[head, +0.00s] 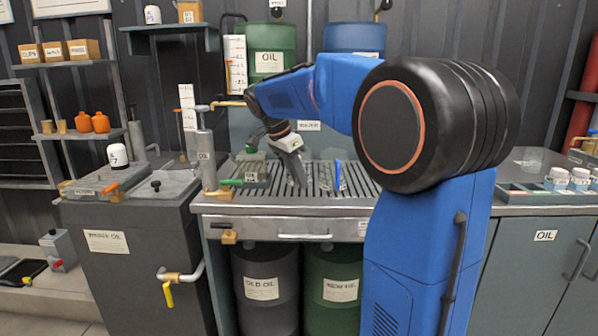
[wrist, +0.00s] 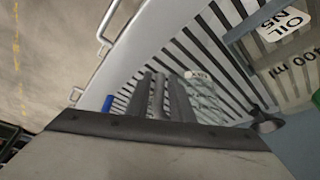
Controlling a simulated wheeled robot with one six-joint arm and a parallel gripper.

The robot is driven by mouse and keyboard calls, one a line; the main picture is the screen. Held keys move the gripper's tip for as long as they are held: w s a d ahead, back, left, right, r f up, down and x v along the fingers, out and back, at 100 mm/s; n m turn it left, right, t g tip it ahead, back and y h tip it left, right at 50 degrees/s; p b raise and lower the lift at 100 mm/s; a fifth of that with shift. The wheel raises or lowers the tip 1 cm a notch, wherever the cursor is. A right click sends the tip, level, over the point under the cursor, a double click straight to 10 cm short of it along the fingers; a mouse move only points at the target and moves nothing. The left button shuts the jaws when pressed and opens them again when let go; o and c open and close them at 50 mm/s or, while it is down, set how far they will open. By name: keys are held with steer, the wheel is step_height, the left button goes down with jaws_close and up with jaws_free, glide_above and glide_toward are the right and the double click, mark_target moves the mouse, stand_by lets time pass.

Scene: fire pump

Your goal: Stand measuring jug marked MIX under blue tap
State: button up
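My gripper (head: 294,166) points down over the slatted drip grate (head: 360,178), left of the middle of the head view. In the wrist view its fingers (wrist: 160,92) are close together, and I cannot make out whether anything is between them. A clear vessel with a white label (wrist: 203,92) stands beside and beyond the fingers, over the slats. It may be the measuring jug, but MIX is not readable. A small blue upright part (head: 337,174) shows right of my gripper, and a blue part (wrist: 108,103) shows in the wrist view. I cannot tell whether it is the blue tap.
A green-handled tap (head: 231,182) sits at the left of the grate. Green (head: 268,46) and blue (head: 355,37) drums stand behind. Another clear vessel (head: 531,160) and white cups (head: 568,178) are on the right counter. My arm hides part of the bench.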

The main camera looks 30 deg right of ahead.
steer(key=shift+f, duration=0.15)
jaws_close()
